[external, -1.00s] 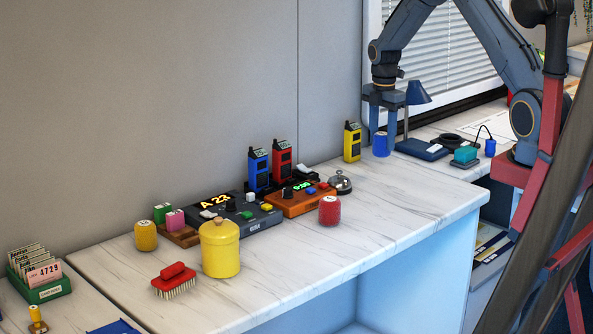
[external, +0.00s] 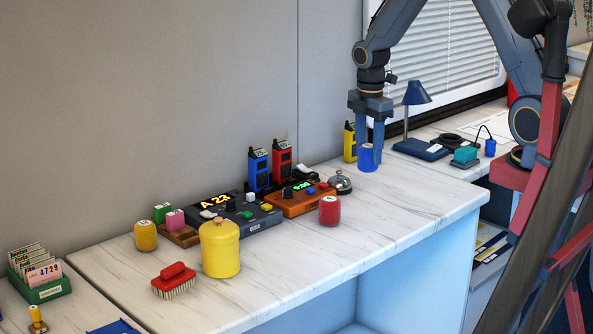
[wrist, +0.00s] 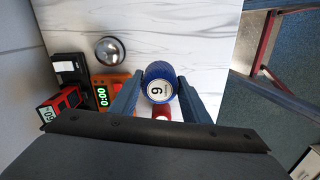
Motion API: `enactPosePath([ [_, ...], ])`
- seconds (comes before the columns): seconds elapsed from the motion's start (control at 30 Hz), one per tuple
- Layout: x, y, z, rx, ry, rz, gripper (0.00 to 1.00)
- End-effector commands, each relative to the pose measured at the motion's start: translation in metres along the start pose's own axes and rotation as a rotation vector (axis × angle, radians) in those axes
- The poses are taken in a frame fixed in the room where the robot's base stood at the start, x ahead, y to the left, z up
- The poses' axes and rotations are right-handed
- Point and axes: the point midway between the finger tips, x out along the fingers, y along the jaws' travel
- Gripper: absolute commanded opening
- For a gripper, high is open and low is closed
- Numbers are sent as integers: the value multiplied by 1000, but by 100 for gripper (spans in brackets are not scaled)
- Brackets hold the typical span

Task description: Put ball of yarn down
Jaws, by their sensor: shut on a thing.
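My gripper (external: 367,150) is upright with its fingers pointing down, near the far right end of the marble-topped table (external: 300,268). It is shut on the blue ball of yarn (external: 366,160), which looks like a short rounded cylinder with a white label. In the wrist view the blue ball of yarn (wrist: 158,72) sits between both fingers, its numbered label facing the camera. It is at or just above the tabletop; I cannot tell whether it touches.
A yellow handheld radio (external: 349,141) stands close behind my gripper, partly hidden. A silver bell (external: 340,183), an orange timer box (external: 301,201) and a red cylinder (external: 329,211) stand to the left. The tabletop right of the red cylinder is clear.

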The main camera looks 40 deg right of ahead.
Motion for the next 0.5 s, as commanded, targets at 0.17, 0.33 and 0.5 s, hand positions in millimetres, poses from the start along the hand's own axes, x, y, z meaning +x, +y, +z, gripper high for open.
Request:
enactPosePath([
  [0.17,26,-7,-2,4,-1,-7,21],
  [0.33,50,-6,-2,4,-1,-4,21],
  [0.5,62,-5,-2,3,0,-3,21],
])
